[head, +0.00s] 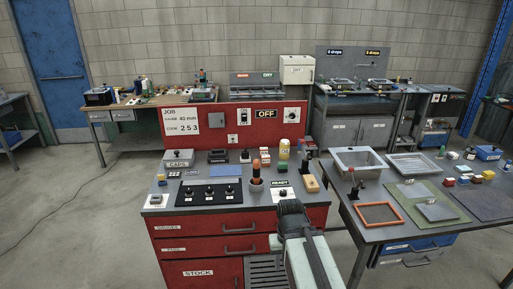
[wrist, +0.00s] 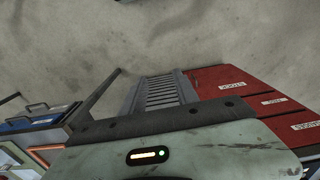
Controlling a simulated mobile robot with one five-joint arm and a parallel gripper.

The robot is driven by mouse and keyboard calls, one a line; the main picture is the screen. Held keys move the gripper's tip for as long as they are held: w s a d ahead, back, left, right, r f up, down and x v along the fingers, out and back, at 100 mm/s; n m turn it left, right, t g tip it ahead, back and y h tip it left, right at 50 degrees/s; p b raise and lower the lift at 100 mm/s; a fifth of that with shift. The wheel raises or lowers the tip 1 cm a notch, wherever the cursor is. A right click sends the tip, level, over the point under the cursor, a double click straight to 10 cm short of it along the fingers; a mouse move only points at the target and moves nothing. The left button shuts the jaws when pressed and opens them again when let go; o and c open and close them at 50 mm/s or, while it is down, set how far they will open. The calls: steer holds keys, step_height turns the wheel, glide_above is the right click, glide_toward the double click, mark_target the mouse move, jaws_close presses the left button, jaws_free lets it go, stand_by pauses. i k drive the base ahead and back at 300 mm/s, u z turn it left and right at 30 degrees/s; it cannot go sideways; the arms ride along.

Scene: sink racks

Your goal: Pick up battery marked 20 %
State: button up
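No battery with a readable 20 % mark shows in either view; small labels are too small to read. A yellow-and-white cylinder (head: 284,149) stands at the back right of the red workbench (head: 190,223); I cannot tell what it is. Several small coloured blocks (head: 463,180) lie on the right table, with no readable marks. My pale arm, with a dark joint, reaches up in front of the red bench in the head view. My gripper's fingers cannot be made out in either view. The wrist view shows my pale housing, the floor and the bench's drawers.
The right table (head: 375,234) carries a metal basin (head: 361,160), an orange frame (head: 379,215) and a green mat (head: 421,198). Open floor (head: 75,220) lies to the left.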

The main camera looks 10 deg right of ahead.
mark_target(263, 151)
steer(key=u, duration=0.1)
steer(key=i, duration=0.1)
steer(key=z, duration=2.05)
steer(key=i, duration=1.3)
steer(key=u, duration=4.15)
steer(key=i, duration=1.3)
steer(key=z, duration=0.05)
